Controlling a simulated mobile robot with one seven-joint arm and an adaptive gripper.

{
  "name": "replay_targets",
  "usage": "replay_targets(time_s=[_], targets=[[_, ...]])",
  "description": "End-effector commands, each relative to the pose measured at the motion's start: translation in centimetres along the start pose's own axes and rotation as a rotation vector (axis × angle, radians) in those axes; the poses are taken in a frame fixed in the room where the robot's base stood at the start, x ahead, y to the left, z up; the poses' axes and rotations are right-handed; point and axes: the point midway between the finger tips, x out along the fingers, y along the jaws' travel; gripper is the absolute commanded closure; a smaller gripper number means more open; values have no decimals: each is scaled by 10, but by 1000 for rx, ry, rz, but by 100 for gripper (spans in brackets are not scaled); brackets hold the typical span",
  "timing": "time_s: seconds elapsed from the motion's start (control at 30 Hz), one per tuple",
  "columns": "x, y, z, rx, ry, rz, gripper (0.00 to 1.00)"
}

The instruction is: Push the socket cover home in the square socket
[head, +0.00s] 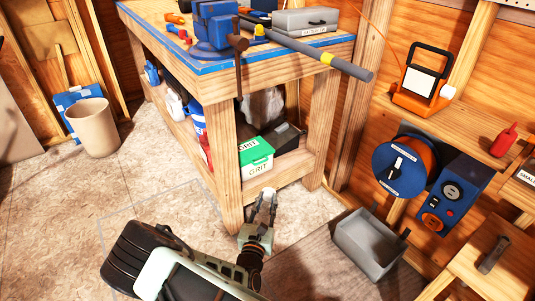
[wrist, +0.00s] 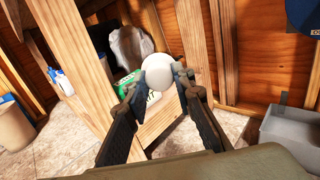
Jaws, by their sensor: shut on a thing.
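My gripper (head: 264,205) is low in front of the workbench's near leg, above the floor. In the wrist view my gripper (wrist: 161,80) is shut on a white rounded piece, which I take to be the socket cover (wrist: 153,68). The cover sits between the two fingertips; its far side is hidden. In the head view it is too small to make out clearly. A blue socket box (head: 450,207) hangs on the wall at the right, well apart from my gripper. It has an upper and a lower outlet; I cannot tell which is square.
The workbench (head: 275,93) carries a vise and long tools, with a green grit box (head: 256,163) on its lower shelf. A grey bin (head: 362,252) lies between my gripper and the wall. A cable reel (head: 396,172) hangs left of the socket box. A wooden stand is at lower right.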

Motion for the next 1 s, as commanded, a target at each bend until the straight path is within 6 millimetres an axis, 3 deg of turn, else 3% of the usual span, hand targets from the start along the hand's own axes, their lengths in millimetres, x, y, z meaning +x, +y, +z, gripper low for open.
replay_targets(time_s=[0.03, 0.33, 0.6, 0.8, 1.0], targets=[[3, -6, 19, 9, -1, -42, 100], [4, -57, 112, 11, 0, -310, 100], [-18, -127, 181, 6, 2, -587, 100], [-36, -160, 204, 0, 2, -707, 100], [-40, -166, 207, -2, 1, -727, 100]])
